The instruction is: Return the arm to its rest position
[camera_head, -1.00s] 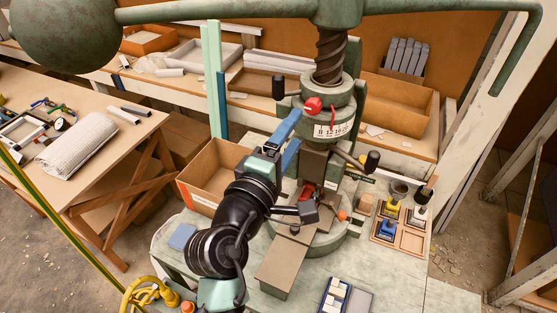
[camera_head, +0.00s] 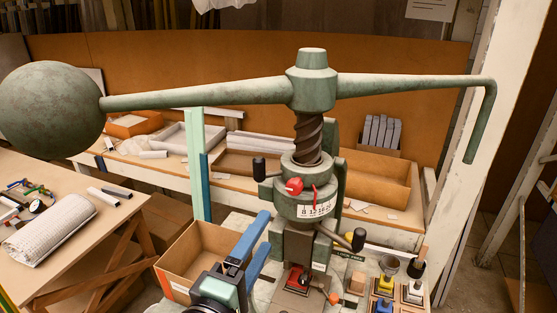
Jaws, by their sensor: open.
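My gripper (camera_head: 264,232) is at the lower middle, in front of the fly press and to the left of its ram. Its two blue fingers are apart, with nothing seen between them. The black wrist of my arm (camera_head: 215,292) is cut off by the bottom edge. The green fly press (camera_head: 310,203) stands upright, with its screw and long handle (camera_head: 210,96) above my gripper. A red piece (camera_head: 293,278) lies on the press bed under the ram. I cannot tell from this view whether the fingers touch the press.
An open cardboard box (camera_head: 185,258) stands just left of my gripper. The handle's big ball weight (camera_head: 50,108) hangs at upper left. A tray of yellow, blue and white-handled stamps (camera_head: 385,290) is at lower right. A side table (camera_head: 110,215) with a roll stands at left.

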